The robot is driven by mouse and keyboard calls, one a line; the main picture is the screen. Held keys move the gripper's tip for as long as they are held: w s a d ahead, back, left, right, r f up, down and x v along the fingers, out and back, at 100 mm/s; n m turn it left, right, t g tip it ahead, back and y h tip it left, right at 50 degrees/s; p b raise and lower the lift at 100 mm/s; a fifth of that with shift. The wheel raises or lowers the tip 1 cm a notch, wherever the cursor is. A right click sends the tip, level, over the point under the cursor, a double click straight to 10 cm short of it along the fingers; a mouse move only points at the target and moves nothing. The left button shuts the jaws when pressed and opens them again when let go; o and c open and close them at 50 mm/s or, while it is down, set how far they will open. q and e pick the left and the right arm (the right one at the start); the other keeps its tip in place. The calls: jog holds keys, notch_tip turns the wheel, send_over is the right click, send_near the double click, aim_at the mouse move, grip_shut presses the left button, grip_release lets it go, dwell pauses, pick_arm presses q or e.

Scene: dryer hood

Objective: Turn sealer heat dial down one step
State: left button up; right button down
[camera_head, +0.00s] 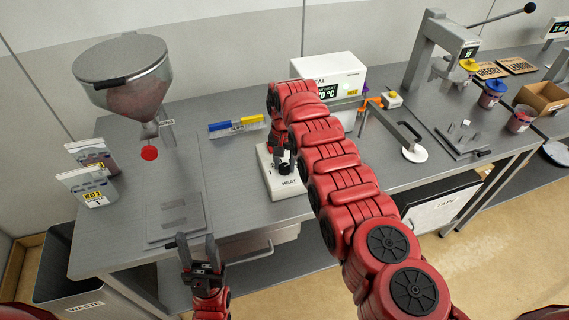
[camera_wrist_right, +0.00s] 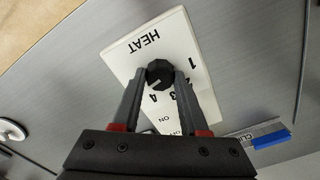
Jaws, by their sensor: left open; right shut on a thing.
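The heat dial is a small black knob (camera_wrist_right: 160,73) on a white panel (camera_wrist_right: 125,53) marked HEAT with numbers 1 to 4. A pale mark on the knob seems to face the 4. My right gripper (camera_wrist_right: 159,77) has a finger on each side of the knob and is shut on it. In the head view the right gripper (camera_head: 281,160) is over the white heat panel (camera_head: 290,188), and my arm and gripper partly hide the dial. The white sealer (camera_head: 345,70) with a green display stands behind. My left gripper (camera_head: 197,242) is open and empty at the table's front edge.
A hopper (camera_head: 125,75) stands at the back left, with pouches (camera_head: 88,187) beside it. A flat grey plate (camera_head: 175,216) lies near the left gripper. Blue and yellow clips (camera_head: 235,125) lie behind the panel. A lever arm with a white disc (camera_head: 414,153) is at right.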

jog(key=shift+f+n+b, duration=0.25)
jog(key=shift+n+b, duration=0.5)
jog(key=shift+n, duration=0.15)
jog(key=n+b, duration=0.3)
jog(key=shift+n+b, duration=0.9)
jog(key=shift+b, duration=0.2)
jog(key=shift+r+n+b, duration=0.2)
jog(key=shift+n+b, duration=0.15)
jog(key=shift+n, duration=0.05)
jog(key=shift+c, duration=2.2)
grip_release()
jog(key=shift+r, duration=0.2)
